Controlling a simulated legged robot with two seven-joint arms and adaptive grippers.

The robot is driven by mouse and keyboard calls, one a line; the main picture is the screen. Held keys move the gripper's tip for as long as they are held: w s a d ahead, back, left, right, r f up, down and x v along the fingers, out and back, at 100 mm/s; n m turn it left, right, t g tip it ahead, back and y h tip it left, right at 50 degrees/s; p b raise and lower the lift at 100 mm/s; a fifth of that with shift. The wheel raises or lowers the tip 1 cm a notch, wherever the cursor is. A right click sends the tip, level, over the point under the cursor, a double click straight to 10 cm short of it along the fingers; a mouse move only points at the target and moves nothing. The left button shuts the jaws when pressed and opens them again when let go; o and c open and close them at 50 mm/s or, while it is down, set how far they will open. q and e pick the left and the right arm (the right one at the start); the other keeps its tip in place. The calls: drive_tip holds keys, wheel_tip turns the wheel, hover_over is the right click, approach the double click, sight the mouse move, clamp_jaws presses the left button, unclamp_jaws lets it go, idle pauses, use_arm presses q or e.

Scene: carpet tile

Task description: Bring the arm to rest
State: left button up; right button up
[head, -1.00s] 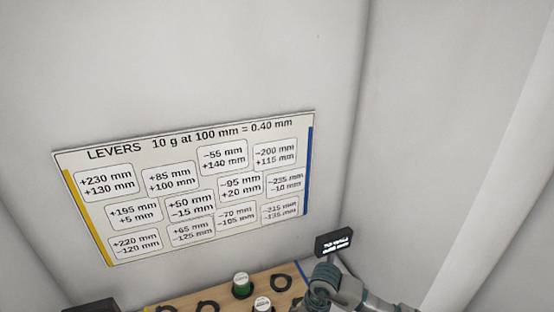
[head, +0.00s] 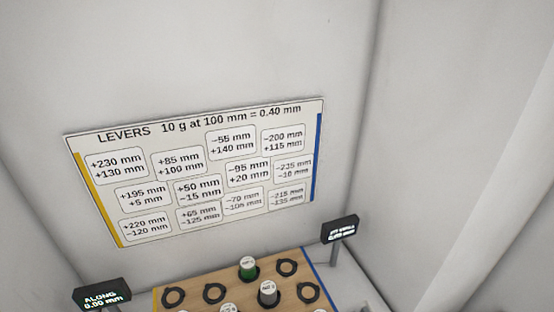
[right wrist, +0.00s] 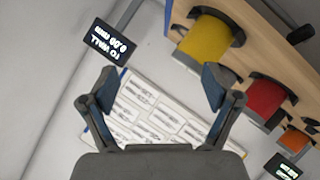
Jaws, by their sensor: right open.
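My right gripper (right wrist: 158,92) shows in the right wrist view with its two fingers spread wide and nothing between them. Beyond it are the wall sign and, at the upper right, the wooden board with coloured cylinders, apart from the fingers. In the head view neither gripper is clearly visible; a small grey part of my arm may show at the lower right edge. My left gripper is not seen in either view.
A wooden board (head: 200,281) with black rings, a green weight (head: 248,271) and a grey weight (head: 268,295) lies at the bottom. Displays stand at its left (head: 102,296) and right (head: 340,229). The LEVERS sign (head: 200,180) hangs behind. A yellow cylinder (right wrist: 208,39) and red cylinder (right wrist: 264,98) show close.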

drive_tip(key=s+d+f+m+g, duration=0.1)
drive_tip(key=s+f+m+g, duration=0.2)
drive_tip(key=s+f+g, duration=0.5)
drive_tip(key=s+d+f+m+g, duration=0.25)
drive_tip(key=s+f, duration=0.25)
drive_tip(key=s, duration=0.8)
drive_tip(key=s+f+x, duration=0.1)
drive_tip(key=s+x, duration=0.1)
drive_tip(key=x, duration=0.8)
drive_tip(key=s+x, duration=0.3)
drive_tip(key=x, duration=0.7)
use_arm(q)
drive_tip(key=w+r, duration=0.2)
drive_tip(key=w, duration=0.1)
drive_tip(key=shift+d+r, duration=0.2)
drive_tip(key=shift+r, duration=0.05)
use_arm(e)
drive_tip(key=s+f, duration=0.3)
drive_tip(key=f, duration=0.4)
drive_tip(key=s+f+g, duration=0.1)
drive_tip(key=s+f, duration=0.3)
drive_tip(key=f, duration=0.3)
drive_tip(key=shift+s+m, duration=0.35)
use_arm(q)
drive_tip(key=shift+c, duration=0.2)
use_arm(e)
drive_tip(key=shift+s+d+f, duration=0.15)
drive_tip(key=shift+f, duration=0.1)
